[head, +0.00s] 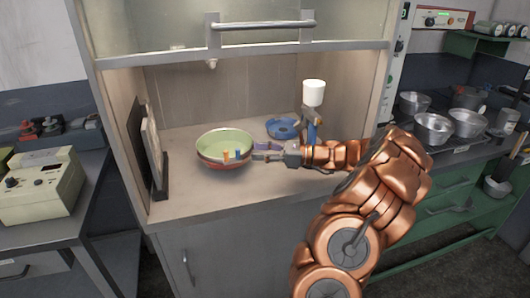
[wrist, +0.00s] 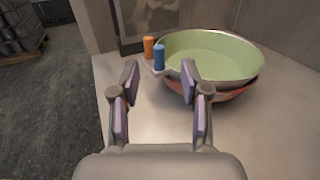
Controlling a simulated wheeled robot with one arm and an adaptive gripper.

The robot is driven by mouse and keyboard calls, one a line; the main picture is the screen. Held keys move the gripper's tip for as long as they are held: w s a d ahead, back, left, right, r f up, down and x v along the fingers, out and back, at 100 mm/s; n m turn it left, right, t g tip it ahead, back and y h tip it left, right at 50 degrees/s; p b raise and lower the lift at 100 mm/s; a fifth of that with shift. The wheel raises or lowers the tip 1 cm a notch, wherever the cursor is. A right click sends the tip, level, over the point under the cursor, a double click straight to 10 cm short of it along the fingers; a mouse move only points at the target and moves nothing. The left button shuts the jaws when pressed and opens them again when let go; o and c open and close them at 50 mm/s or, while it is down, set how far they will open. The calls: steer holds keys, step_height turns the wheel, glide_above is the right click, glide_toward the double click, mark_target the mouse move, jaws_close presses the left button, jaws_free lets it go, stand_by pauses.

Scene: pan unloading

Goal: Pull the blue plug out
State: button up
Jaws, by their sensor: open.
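The blue plug (wrist: 159,57) stands upright next to an orange plug (wrist: 148,46) at the left edge of the green-lined pan (wrist: 214,43). In the head view the blue plug (head: 238,154) and the orange plug (head: 226,155) show in front of the pan (head: 215,136). My gripper (wrist: 158,76) is open and empty. In the wrist view its fingers point at the blue plug, which shows between and beyond the fingertips. In the head view my gripper (head: 262,151) is just right of the pan and the blue plug.
A blue round object (head: 284,128) and a white cup-like top on a stand (head: 314,93) are behind my gripper. A dark upright panel (head: 146,150) stands at the left. The raised sash (head: 262,27) hangs above. The counter's front (head: 215,190) is clear.

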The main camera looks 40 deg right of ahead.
mark_target(238, 155)
steer(key=shift+p+x, duration=0.45)
steer(key=shift+x, duration=2.5)
jaws_close()
